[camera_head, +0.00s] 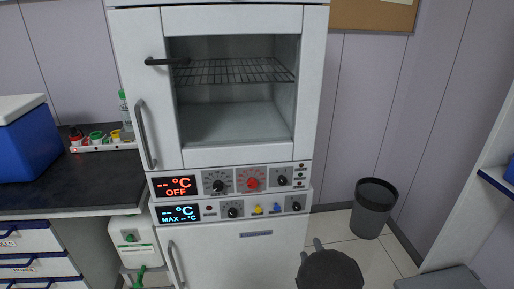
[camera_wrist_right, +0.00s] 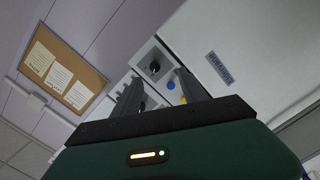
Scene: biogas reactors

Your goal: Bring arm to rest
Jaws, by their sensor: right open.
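My right gripper (camera_head: 318,244) shows at the bottom of the head view, in front of the lower white unit, with its dark wrist below it. In the right wrist view the two fingers of this gripper (camera_wrist_right: 158,95) stand apart with nothing between them. The gripper is open and empty. It points up toward the control panel (camera_wrist_right: 155,65) of the white cabinet and appears clear of it. My left gripper is not in view.
The white oven-like cabinet (camera_head: 145,85) stands ahead, with a wire shelf (camera_head: 235,70) behind its window. A dark bin (camera_head: 373,208) stands on the floor to the right. A counter (camera_head: 60,185) at left holds a blue box (camera_head: 25,145) and colored-cap items (camera_head: 97,138).

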